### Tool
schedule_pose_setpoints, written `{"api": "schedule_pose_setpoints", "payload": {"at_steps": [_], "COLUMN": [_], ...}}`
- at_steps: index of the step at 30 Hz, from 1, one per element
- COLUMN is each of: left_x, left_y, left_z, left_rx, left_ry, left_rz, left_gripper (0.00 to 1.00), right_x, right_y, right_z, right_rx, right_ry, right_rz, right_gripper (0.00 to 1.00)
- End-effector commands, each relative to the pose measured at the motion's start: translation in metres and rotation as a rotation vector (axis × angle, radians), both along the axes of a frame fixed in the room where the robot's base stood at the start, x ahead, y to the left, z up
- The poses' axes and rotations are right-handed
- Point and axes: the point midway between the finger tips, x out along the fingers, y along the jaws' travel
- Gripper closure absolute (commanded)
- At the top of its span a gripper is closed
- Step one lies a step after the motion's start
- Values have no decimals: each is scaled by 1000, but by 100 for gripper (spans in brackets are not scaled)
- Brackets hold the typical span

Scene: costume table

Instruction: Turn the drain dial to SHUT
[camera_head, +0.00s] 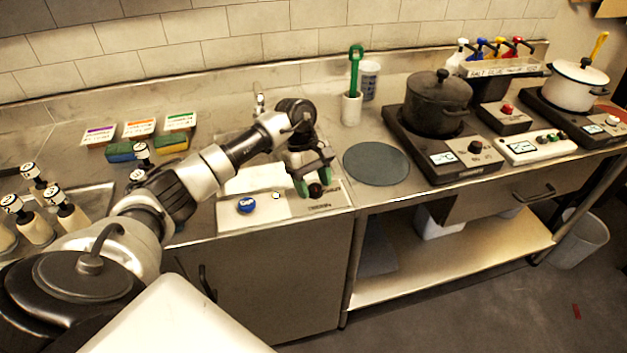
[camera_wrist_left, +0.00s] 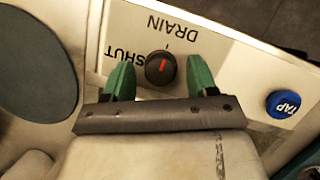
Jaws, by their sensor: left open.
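The drain dial (camera_wrist_left: 160,68) is a dark round knob with a red pointer mark on a pale panel lettered DRAIN and SHUT. In the wrist view the lettering is upside down. The red mark runs nearly up and down the picture, and SHUT lies to the dial's left. My left gripper (camera_wrist_left: 159,76) is open, with one green finger on each side of the dial and visible gaps to it. In the head view the dial (camera_head: 315,190) shows as a dark knob by the left gripper (camera_head: 314,182). My right gripper is not in view.
A blue TAP knob (camera_head: 246,205) sits on the same panel, left of the dial; it also shows in the wrist view (camera_wrist_left: 283,104). A grey round plate (camera_head: 377,164) lies to the right. A dark pot (camera_head: 438,105) stands on a hob beyond it.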

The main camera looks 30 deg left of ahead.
Motion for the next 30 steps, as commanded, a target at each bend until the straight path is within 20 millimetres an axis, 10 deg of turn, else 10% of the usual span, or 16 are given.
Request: {"api": "schedule_pose_setpoints", "payload": {"at_steps": [5, 15, 30], "left_x": [0, 0, -1], "left_y": [0, 0, 1], "left_z": [0, 0, -2], "left_rx": [0, 0, 1], "left_ry": [0, 0, -2], "left_rz": [0, 1, 154], "left_gripper": [42, 90, 91], "right_x": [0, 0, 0], "right_y": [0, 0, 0], "right_z": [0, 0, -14], "right_rx": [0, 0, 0], "right_ry": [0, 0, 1], "right_rz": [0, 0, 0], "right_gripper": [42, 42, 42]}}
